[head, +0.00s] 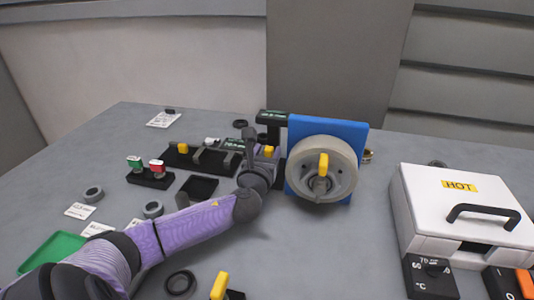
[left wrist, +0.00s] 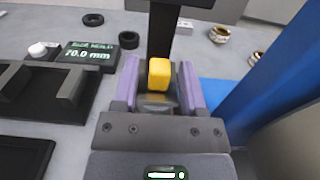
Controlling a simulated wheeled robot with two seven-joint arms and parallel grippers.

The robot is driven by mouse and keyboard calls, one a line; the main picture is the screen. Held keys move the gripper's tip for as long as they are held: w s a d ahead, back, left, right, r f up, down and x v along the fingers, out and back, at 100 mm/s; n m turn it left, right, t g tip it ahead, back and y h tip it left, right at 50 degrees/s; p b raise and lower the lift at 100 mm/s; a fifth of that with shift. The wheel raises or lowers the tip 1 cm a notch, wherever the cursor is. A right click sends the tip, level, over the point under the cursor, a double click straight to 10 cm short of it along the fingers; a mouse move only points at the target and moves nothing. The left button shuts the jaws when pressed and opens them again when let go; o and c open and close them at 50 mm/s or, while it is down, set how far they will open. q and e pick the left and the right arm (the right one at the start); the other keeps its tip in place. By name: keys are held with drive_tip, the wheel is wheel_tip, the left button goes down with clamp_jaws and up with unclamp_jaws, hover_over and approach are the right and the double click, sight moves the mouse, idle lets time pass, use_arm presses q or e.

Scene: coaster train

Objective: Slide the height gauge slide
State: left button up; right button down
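The height gauge is a black upright post (left wrist: 163,35) in the left wrist view, with a yellow knob (left wrist: 159,74) on its slide in front of it. In the head view the yellow knob (head: 268,150) shows low on the gauge, left of the blue panel. My left gripper (left wrist: 159,84) has its purple fingers on either side of the knob, with a visible gap on both sides, so it is open around it. In the head view my left gripper (head: 262,158) reaches the gauge and partly hides it. My right gripper is in neither view.
A blue panel (head: 298,125) with a grey handwheel (head: 340,180) stands close right of the gauge. A display reading 70.0 mm (left wrist: 88,54) and black fixtures (head: 190,157) are on the left. A white HOT box (head: 425,205) stands at right.

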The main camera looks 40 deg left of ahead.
use_arm(q)
drive_tip(key=c, duration=0.5)
clamp_jaws()
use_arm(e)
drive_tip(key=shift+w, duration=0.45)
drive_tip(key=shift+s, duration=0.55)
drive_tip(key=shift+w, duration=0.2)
